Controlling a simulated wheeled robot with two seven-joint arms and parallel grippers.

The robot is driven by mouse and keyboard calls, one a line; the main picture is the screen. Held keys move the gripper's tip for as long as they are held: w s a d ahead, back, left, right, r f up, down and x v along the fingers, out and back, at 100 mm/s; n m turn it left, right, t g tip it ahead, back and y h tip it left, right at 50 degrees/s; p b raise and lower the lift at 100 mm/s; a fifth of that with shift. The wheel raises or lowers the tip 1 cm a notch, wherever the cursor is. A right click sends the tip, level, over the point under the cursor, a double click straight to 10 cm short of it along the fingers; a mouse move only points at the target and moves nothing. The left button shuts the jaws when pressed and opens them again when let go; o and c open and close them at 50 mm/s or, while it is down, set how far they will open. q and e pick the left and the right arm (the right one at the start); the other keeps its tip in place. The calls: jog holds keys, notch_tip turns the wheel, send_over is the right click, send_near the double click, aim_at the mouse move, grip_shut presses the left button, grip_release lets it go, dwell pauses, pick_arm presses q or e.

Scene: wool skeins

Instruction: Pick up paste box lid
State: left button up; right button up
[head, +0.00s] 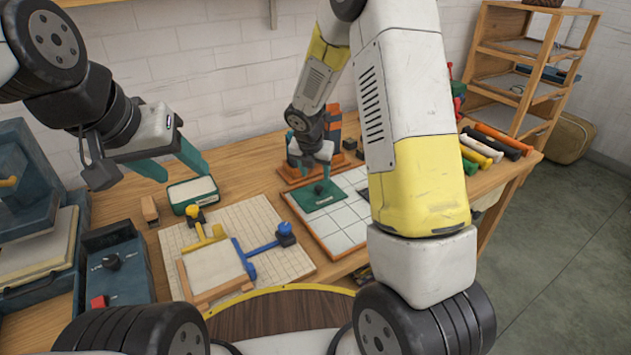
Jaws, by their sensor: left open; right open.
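The paste box lid, a flat green plate with a dark knob (317,198), lies on the white tiled board (338,228). My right gripper (311,170) is open and points down just above the lid, close to its knob. I cannot tell whether its fingers touch the knob. The open green paste box (191,194) with a pale filling stands to the left on the table. My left gripper (178,166) is open and empty, above and just left of the paste box.
A gridded mat (279,246) with a pale block and yellow and blue clamps lies in front. A dark blue device (115,266) stands left. An orange stand (331,128) is behind my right gripper. Colourful rolls (502,141) and a wooden shelf (519,72) are at right.

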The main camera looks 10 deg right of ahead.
aim_at(319, 187)
jog(key=x, duration=0.8)
jog(key=shift+d+f, duration=0.1)
jog(key=shift+f, duration=0.1)
grip_shut()
